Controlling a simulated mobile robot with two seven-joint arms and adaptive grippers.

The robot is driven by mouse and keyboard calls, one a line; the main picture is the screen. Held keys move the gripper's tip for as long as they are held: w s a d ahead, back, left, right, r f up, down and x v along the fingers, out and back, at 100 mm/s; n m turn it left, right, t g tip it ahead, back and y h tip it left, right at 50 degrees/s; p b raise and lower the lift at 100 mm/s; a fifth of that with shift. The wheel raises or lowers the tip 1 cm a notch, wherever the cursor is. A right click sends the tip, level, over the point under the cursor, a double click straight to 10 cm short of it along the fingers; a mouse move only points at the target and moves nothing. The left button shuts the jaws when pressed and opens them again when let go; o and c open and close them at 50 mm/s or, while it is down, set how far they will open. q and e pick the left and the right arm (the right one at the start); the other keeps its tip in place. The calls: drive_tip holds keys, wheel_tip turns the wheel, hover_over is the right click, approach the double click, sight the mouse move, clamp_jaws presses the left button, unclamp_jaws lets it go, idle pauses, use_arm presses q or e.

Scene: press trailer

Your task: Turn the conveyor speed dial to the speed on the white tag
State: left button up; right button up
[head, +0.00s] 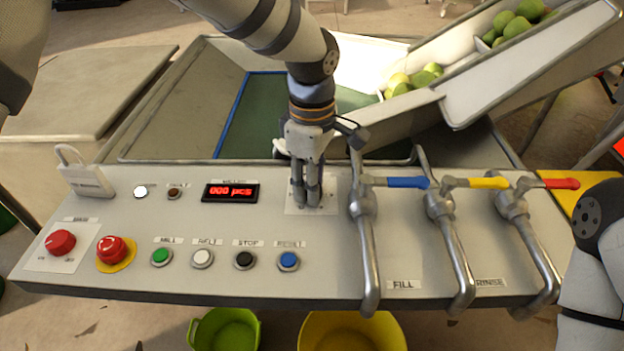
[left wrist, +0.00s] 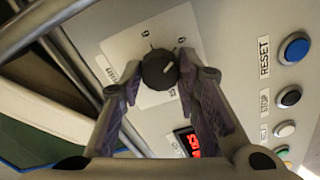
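The conveyor speed dial, a black round knob (left wrist: 160,68), sits on a white plate (left wrist: 126,44) with small marks and a label around it. Its pale pointer line aims up and right in the left wrist view. In the head view the plate (head: 291,208) shows, but the knob is hidden by my left gripper (head: 306,198). My left gripper (left wrist: 160,70) has its fingers drawn in on both sides of the knob and appears shut on it. No white tag with a readable speed can be made out. My right gripper is out of view.
Right of the dial stand pipes with blue (head: 400,182), yellow (head: 489,183) and red (head: 560,183) valve handles. Left are a red counter display (head: 230,192), several buttons, a red emergency stop (head: 112,249) and a white padlock-shaped piece (head: 86,181). A fruit chute (head: 530,63) stands behind.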

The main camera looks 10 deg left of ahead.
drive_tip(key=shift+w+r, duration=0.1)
use_arm(q)
drive_tip(key=m+p, duration=0.1)
drive_tip(key=m, duration=0.5)
drive_tip(key=shift+m+p, duration=0.3)
drive_tip(key=shift+m, duration=0.1)
drive_tip(key=m, duration=0.3)
drive_tip(key=shift+m, duration=0.3)
drive_tip(key=m, duration=0.3)
drive_tip(key=shift+f+m, duration=0.1)
drive_tip(key=shift+m, duration=0.2)
drive_tip(key=m, duration=0.3)
drive_tip(key=shift+m, duration=0.3)
drive_tip(key=m, duration=0.6)
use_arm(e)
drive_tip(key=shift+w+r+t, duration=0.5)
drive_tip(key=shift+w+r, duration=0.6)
use_arm(q)
drive_tip(key=shift+m, duration=0.3)
